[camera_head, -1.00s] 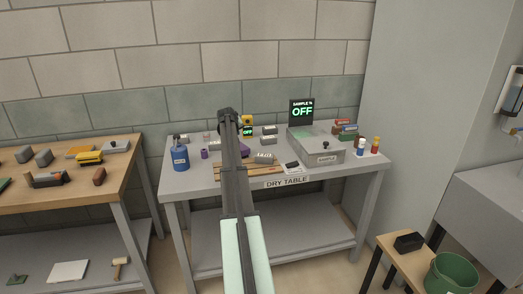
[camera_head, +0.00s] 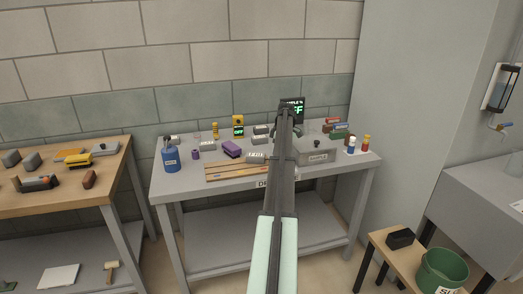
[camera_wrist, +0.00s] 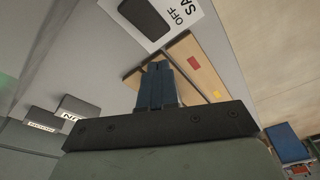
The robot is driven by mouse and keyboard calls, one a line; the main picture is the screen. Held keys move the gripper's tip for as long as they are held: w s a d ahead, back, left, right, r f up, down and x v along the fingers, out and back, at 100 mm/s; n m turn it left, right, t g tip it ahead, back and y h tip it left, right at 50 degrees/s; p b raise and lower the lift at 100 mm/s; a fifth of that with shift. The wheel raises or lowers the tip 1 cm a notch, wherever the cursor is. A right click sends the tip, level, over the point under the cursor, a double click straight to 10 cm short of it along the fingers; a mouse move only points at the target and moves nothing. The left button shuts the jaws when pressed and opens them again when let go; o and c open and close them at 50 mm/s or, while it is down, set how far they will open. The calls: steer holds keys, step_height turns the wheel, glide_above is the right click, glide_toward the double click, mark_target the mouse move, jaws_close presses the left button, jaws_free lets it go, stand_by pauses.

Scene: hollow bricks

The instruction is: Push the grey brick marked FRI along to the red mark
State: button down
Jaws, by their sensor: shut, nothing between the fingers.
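A grey brick with a white label (camera_head: 256,157) sits at the back edge of the wooden board (camera_head: 225,172) on the grey table. Its lettering is too small to read in the head view. In the wrist view, two grey labelled bricks (camera_wrist: 80,108) (camera_wrist: 42,118) lie at the left, and their labels are only partly legible. The red mark (camera_wrist: 194,63) is on the wooden board in the wrist view, with a yellow mark nearer the board's end. My gripper (camera_wrist: 158,68) is shut and empty, over the board's edge. My arm hides part of the table in the head view.
A purple block (camera_head: 232,149), a blue container (camera_head: 170,158) and other small bricks stand on the table behind and left of the board. A grey box (camera_head: 316,155) stands at the right.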

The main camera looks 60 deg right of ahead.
glide_toward(258, 156)
steer(key=w+f, duration=0.1)
steer(key=f, duration=0.1)
steer(key=w+f, duration=0.1)
steer(key=w, duration=0.1)
steer(key=w+f, duration=0.1)
steer(key=f, duration=0.1)
steer(key=shift+w+a+f, duration=0.25)
steer(key=shift+w+f, duration=0.05)
steer(key=shift+a+f, duration=0.1)
steer(key=shift+f, duration=0.7)
steer(key=shift+f, duration=0.1)
steer(key=shift+s, duration=0.15)
steer(key=shift+s+d+f, duration=0.1)
steer(key=shift+s+d, duration=0.05)
steer(key=shift+s, duration=0.55)
steer(key=shift+s+d, duration=0.2)
steer(key=shift+s, duration=0.5)
steer(key=shift+d+r, duration=0.1)
steer(key=shift+r, duration=0.65)
steer(key=s+d, duration=0.1)
steer(key=s, duration=0.2)
steer(key=s+d, duration=0.1)
steer(key=s, duration=0.3)
steer(key=s+d, duration=0.1)
steer(key=s, duration=0.3)
steer(key=shift+s+d+r, duration=0.15)
steer(key=shift+s+d, duration=0.05)
